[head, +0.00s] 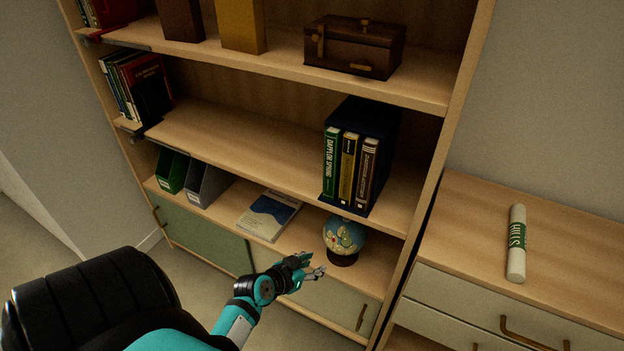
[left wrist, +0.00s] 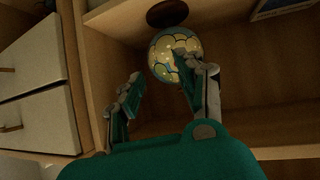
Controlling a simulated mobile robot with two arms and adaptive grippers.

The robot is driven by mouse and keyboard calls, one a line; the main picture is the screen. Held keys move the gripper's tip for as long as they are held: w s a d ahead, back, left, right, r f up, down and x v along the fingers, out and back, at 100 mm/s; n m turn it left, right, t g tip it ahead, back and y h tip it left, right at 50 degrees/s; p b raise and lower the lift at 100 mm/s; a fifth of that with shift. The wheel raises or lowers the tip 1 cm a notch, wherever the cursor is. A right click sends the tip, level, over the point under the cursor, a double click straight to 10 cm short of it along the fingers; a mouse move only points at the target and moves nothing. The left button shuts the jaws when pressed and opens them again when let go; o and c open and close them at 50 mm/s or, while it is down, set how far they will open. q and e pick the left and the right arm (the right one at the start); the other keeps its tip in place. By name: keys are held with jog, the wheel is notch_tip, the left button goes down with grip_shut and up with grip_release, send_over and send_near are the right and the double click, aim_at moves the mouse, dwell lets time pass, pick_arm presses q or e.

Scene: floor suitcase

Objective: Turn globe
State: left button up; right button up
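The globe (head: 343,238) is a small blue and cream ball on a dark round base, standing on the lower shelf near its right end. In the left wrist view the globe (left wrist: 174,54) is just beyond my fingertips, partly covered by the right-hand finger. My left gripper (head: 312,264) is in front of the shelf, a little below and left of the globe. In the left wrist view my left gripper (left wrist: 161,75) is open with a wide gap and nothing between its fingers. Whether one finger touches the globe, I cannot tell. My right gripper is not in view.
A flat book (head: 268,214) lies left of the globe. The shelf above (head: 240,143) carries a dark bookend with several books (head: 349,168), overhanging the globe. The right side panel (head: 425,215) is close by. A cabinet (head: 575,262) with a rolled white poster (head: 516,243) stands right.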

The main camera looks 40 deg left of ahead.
pick_arm(q)
jog(key=s+d+f+g, duration=0.2)
jog(key=s+d+f, duration=0.1)
jog(key=f, duration=0.4)
jog(key=s+d+f+g+p, duration=0.1)
jog(key=s+d+f, duration=0.1)
jog(key=f, duration=0.5)
jog(key=shift+s+d+f+g, duration=0.4)
jog(key=shift+s, duration=0.3)
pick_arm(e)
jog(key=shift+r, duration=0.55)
